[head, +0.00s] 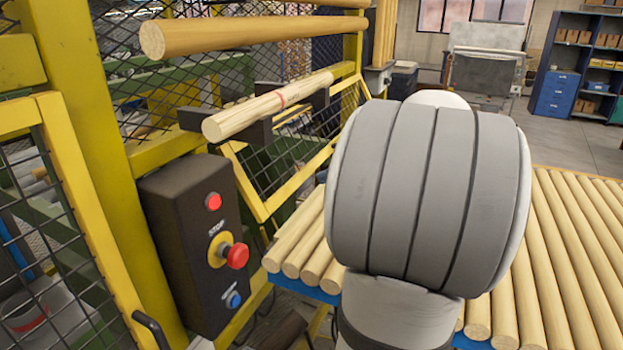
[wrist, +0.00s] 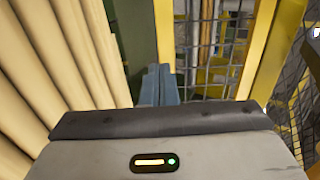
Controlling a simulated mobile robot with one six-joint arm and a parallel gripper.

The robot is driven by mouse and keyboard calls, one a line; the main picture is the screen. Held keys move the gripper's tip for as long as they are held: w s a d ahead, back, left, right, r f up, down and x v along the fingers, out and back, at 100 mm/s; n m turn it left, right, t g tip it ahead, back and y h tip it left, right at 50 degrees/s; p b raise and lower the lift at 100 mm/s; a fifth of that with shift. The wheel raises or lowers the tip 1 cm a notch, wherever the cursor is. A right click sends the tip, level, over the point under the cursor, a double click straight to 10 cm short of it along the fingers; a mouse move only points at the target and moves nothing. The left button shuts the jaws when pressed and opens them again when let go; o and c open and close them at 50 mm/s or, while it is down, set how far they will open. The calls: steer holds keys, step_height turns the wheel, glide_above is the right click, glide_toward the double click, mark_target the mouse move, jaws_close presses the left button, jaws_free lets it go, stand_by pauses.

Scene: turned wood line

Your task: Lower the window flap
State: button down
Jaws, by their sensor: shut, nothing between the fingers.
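The window flap (head: 262,206) looks to be the yellow-framed mesh panel below the wooden rod in the head view. It slants out from the yellow guard, and my arm covers part of its right side. In the wrist view, yellow framing with mesh (wrist: 268,52) stands ahead and to the right; I cannot tell whether it is the flap. My gripper (wrist: 159,82) is shut and empty, its blue-grey fingers pointing toward the gap beside this framing. Contact cannot be made out. In the head view my arm hides the gripper.
A dark control box (head: 192,240) with red and blue buttons hangs on the guard. A wooden rod (head: 266,106) with a red mark lies on dark supports above the flap. Several rods (head: 560,255) lie on the blue-edged table at right, and close on the left in the wrist view.

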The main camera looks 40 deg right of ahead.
mark_target(300, 185)
steer(key=x, duration=0.5)
steer(key=shift+p, duration=0.35)
steer(key=shift+f, duration=0.1)
